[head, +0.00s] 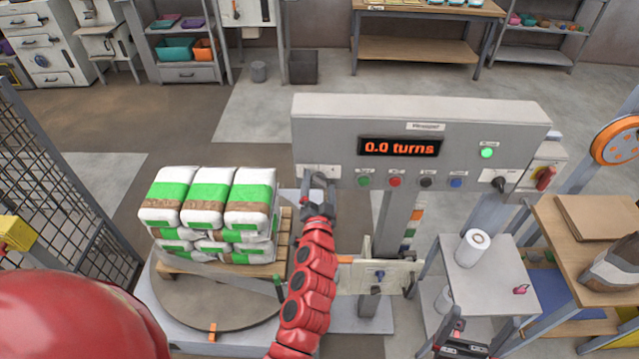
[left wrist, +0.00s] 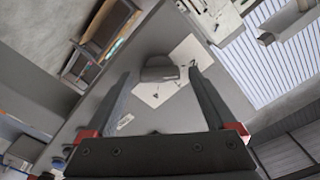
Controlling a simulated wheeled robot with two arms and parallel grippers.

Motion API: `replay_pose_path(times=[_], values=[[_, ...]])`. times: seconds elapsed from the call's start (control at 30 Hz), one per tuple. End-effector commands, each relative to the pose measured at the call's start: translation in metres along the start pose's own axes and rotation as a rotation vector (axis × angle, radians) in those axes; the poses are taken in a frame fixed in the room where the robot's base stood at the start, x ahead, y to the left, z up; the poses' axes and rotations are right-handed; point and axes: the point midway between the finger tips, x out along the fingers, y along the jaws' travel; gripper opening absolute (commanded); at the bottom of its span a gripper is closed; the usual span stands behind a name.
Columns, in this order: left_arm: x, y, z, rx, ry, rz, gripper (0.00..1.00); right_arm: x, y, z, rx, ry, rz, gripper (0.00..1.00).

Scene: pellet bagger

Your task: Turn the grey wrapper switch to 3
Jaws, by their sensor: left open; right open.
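The grey wrapper switch (left wrist: 158,73) shows in the left wrist view as a grey knob on a pale marked plate. In the head view my left gripper (head: 318,182) covers most of that plate (head: 316,171), at the left end of the wrapper panel (head: 460,114). My left gripper (left wrist: 160,76) is open, one finger on each side of the knob, with a gap to each. I cannot read the switch's setting. My right gripper (head: 462,342) is open at the bottom edge, low and away from the panel.
The panel's display (head: 399,147) reads 0.0 turns. A row of coloured buttons (head: 395,181) and a black switch (head: 499,184) lie to the right. Stacked bags (head: 208,198) stand on the turntable (head: 215,300) at left. A small table (head: 490,255) holds a white roll (head: 473,247).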

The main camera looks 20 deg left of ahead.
Motion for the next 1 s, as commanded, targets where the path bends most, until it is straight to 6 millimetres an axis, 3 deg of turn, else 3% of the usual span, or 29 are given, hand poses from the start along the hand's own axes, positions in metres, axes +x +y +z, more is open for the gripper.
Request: replay_pose_path(times=[0.2, 0.23, 0.7, 1.0], values=[[0.0003, 0.0001, 0.0, 0.0, 0.0, 0.0, 0.9, -0.0002, 0.0, 0.0, 0.0, 0.0, 0.0, 0.9], [0.0003, 0.0001, 0.0, 0.0, 0.0, 0.0, 0.86, -0.0001, 0.0, 0.0, 0.0, 0.0, 0.0, 0.9], [0.0002, 0.0, -0.0003, 0.0, 0.0, 0.0, 0.04, -0.0001, 0.0, 0.0, 0.0, 0.0, 0.0, 0.9], [-0.0001, 0.0013, -0.0004, 0.044, 0.001, 0.0, 0.04, -0.0031, -0.0001, 0.0006, 0.0, 0.0, 0.0, 0.9]])
